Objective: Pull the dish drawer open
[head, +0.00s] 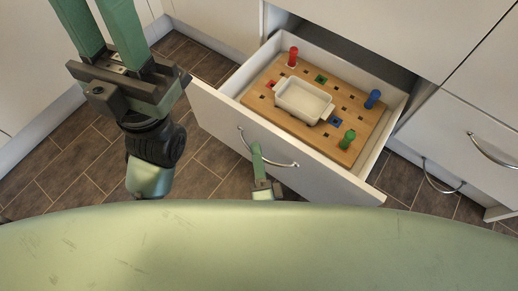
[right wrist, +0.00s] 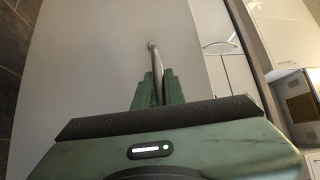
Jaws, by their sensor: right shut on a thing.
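The dish drawer (head: 285,150) stands well out from the cabinet, with its inside in view. Its curved metal handle (head: 281,163) is on the front panel, and part of it shows in the right wrist view (right wrist: 153,50). My right gripper (head: 257,150) is shut on the handle; its green fingers (right wrist: 158,88) are around the bar in the wrist view. My left gripper (head: 97,15) is at the upper left, apart from the drawer, with its two green fingers spread and their tips cut off by the frame edge.
Inside the drawer, a wooden peg board (head: 345,152) carries a white dish (head: 303,99) and several coloured pegs. Closed cabinet fronts stand left and right of the drawer. Another handle (head: 492,150) sticks out at the right. Brown tiled floor (head: 60,180) is clear at the left.

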